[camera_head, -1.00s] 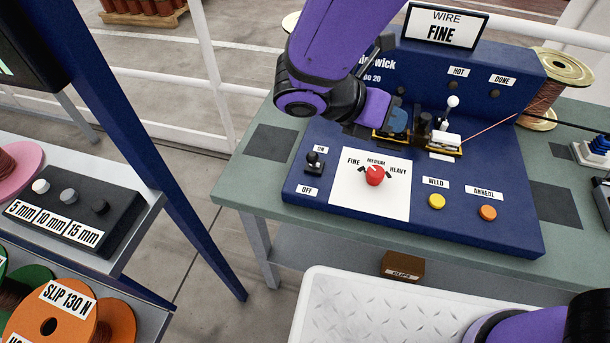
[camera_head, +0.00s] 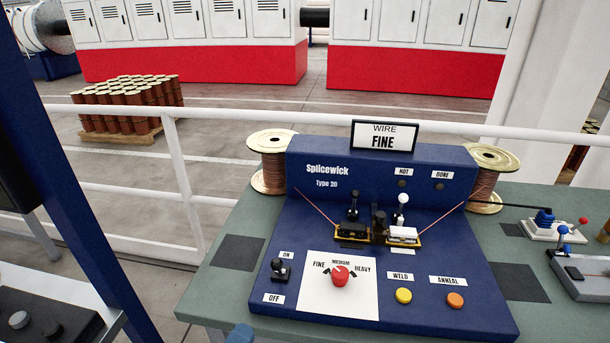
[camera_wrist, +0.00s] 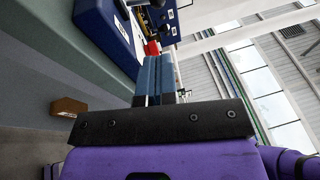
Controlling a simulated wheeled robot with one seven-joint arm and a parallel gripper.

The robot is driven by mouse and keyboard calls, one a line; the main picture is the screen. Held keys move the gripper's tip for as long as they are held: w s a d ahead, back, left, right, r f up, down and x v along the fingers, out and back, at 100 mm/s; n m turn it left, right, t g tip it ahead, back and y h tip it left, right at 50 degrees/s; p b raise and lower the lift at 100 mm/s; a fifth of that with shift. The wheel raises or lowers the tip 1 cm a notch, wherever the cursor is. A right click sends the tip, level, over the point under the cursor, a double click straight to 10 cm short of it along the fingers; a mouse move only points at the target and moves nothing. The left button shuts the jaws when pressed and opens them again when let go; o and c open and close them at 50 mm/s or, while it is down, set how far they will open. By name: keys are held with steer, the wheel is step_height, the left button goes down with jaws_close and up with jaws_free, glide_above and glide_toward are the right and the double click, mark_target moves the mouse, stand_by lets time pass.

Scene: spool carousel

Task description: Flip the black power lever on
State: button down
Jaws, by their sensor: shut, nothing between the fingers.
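The black power lever (camera_head: 280,270) stands at the left of the blue Splicewick panel (camera_head: 440,318), between the ON label (camera_head: 287,255) above it and the OFF label (camera_head: 273,298) below it. Its black knob shows over its base, but I cannot tell its exact tilt. My gripper is shut and empty. Its blue fingers (camera_wrist: 158,76) point toward the panel in the wrist view, with the red dial (camera_wrist: 152,48) just beyond them.
The red dial (camera_head: 340,276) is right of the lever, with yellow WELD (camera_head: 403,295) and orange ANNEAL (camera_head: 455,300) buttons further right. Two clamps stand behind. A brown box (camera_wrist: 68,107) lies lower in the wrist view.

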mark_target(273, 263)
steer(key=shift+s+a+f+n+t+y, duration=0.25)
steer(key=shift+s+f+n+y, duration=0.05)
steer(key=shift+s+n+y, duration=0.1)
steer(key=shift+s+a+f+n+t+y, duration=0.2)
steer(key=shift+s+f+n+t+y, duration=0.1)
steer(key=shift+s+n+y, duration=0.1)
steer(key=x, duration=1.4)
steer(key=shift+d+f, duration=0.1)
steer(key=shift+d, duration=0.05)
steer(key=shift+w+g, duration=0.1)
steer(key=shift+g, duration=0.15)
steer(key=shift+w+d+r+g, duration=0.1)
steer(key=shift+w+r+g, duration=0.25)
steer(key=shift+g, duration=0.25)
steer(key=shift+w+r+g, duration=0.3)
steer(key=shift+r+g, duration=0.15)
steer(key=shift+g, duration=0.15)
steer(key=g, duration=0.1)
steer(key=w+r+n+g+y, duration=0.1)
steer(key=shift+w+g, duration=0.25)
steer(key=shift+g, duration=0.05)
steer(key=w+g, duration=0.2)
steer(key=g, duration=0.1)
steer(key=shift+w+d+r+y, duration=0.1)
steer(key=shift+w+r+y, duration=0.05)
steer(key=shift+r+y, duration=0.15)
steer(key=shift+w+n, duration=0.2)
steer(key=shift+n, duration=0.1)
